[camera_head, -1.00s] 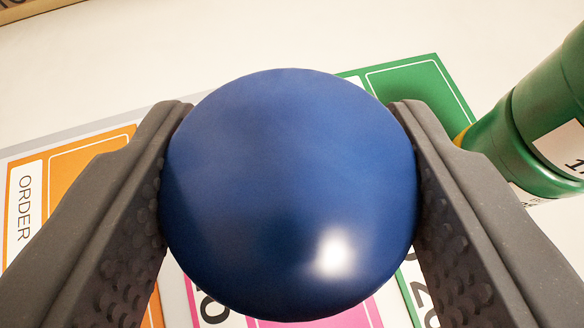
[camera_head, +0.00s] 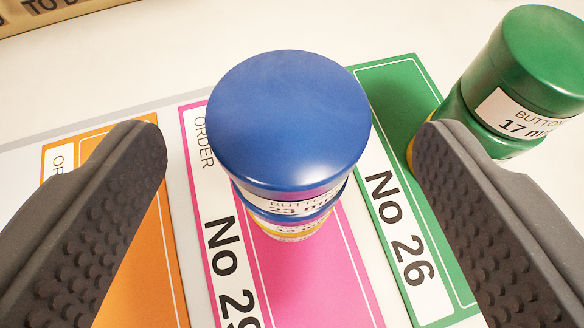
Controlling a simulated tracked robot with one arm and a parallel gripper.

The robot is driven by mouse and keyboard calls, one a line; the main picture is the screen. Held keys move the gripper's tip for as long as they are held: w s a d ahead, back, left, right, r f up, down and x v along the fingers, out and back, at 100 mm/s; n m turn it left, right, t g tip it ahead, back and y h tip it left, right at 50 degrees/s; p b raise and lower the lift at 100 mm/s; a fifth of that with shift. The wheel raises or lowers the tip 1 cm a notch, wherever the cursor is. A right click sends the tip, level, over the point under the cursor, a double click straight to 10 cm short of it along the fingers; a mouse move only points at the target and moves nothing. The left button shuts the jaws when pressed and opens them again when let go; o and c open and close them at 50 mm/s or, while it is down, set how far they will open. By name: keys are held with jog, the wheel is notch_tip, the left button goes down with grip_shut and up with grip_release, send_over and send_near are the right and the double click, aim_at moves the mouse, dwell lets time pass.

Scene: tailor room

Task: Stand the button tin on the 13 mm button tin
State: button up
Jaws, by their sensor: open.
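A blue button tin (camera_head: 288,120), its label partly readable as "BUTTONS 23 m", stands upright over the pink card marked "No 29". Below it shows a lower tin (camera_head: 290,228) with a yellow band and a white label, mostly hidden by the blue tin; its size cannot be read. The blue tin appears to rest on this lower tin. My gripper (camera_head: 292,132) is open and empty, with one finger on each side of the blue tin and clear gaps to both.
A green tin (camera_head: 535,60) labelled "17 m" stands at the right, close to the right finger, with a bit of yellow at its base. Orange (camera_head: 150,265), pink (camera_head: 330,275) and green (camera_head: 395,85) order cards lie below. A wooden edge (camera_head: 60,14) is at top left.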

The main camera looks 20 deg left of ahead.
jog(key=v, duration=0.7)
jog(key=shift+s, duration=0.35)
jog(key=shift+d+r, duration=0.1)
jog(key=shift+r, duration=0.05)
jog(key=s+d+r+m+t+h, duration=0.1)
jog(key=s+d+r+h, duration=0.1)
jog(key=r, duration=1)
jog(key=s+d+r+m+t+h, duration=0.1)
jog(key=d+r+h, duration=0.1)
jog(key=r, duration=1.1)
jog(key=s+a+r+m+t, duration=0.1)
jog(key=s+a+r, duration=0.2)
jog(key=s+r, duration=0.3)
jog(key=s+a+r+m+t, duration=0.1)
jog(key=s+a+r, duration=0.3)
jog(key=r, duration=0.9)
jog(key=shift+a+v, duration=0.2)
jog(key=shift+v, duration=0.75)
